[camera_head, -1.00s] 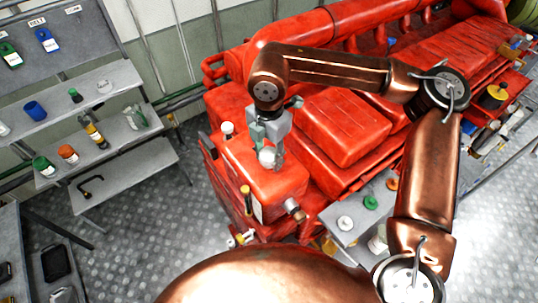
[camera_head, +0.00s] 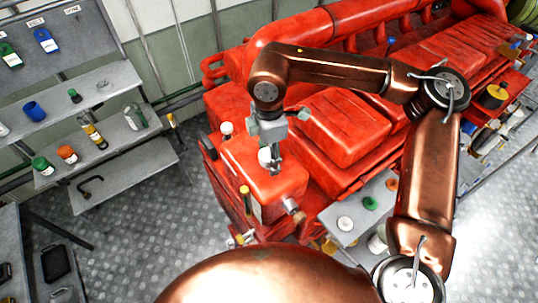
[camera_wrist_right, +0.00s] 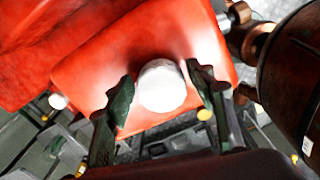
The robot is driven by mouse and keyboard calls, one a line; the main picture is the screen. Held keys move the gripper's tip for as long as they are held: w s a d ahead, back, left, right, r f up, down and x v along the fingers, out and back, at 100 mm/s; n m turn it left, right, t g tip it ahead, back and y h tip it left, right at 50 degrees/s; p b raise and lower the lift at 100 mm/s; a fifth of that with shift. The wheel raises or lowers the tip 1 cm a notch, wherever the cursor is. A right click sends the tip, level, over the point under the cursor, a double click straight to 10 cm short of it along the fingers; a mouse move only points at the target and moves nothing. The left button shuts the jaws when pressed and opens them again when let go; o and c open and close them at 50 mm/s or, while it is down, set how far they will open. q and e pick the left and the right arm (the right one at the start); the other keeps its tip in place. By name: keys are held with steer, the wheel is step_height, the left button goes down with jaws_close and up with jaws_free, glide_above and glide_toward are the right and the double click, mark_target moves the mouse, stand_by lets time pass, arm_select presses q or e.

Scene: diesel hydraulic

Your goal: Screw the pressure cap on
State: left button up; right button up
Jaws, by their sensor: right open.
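A white round cap (camera_head: 264,156) sits on top of the red tank (camera_head: 285,187) at the front end of the engine. My right gripper (camera_head: 271,164) points down over it. In the right wrist view the white cap (camera_wrist_right: 161,86) lies between the two dark green fingers (camera_wrist_right: 160,92), with a gap visible on its left side and a narrow one on its right. The gripper is open. The cap's underside and its seat are hidden. Which of the white caps is the pressure cap I cannot tell for sure. My left gripper is not in view.
Another white cap (camera_head: 227,128) stands at the tank's back left corner. A grey tray (camera_head: 347,236) right of the tank carries a white, a green and an orange cap. Shelves (camera_head: 110,142) with bottles stand at the left. Chequered floor lies between.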

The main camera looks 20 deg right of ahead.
steer(key=shift+a, duration=0.15)
steer(key=n, duration=0.2)
steer(key=shift+n, duration=0.3)
steer(key=n, duration=1.5)
steer(key=shift+n, duration=0.4)
steer(key=n, duration=0.6)
steer(key=shift+n, duration=0.4)
steer(key=shift+c, duration=0.3)
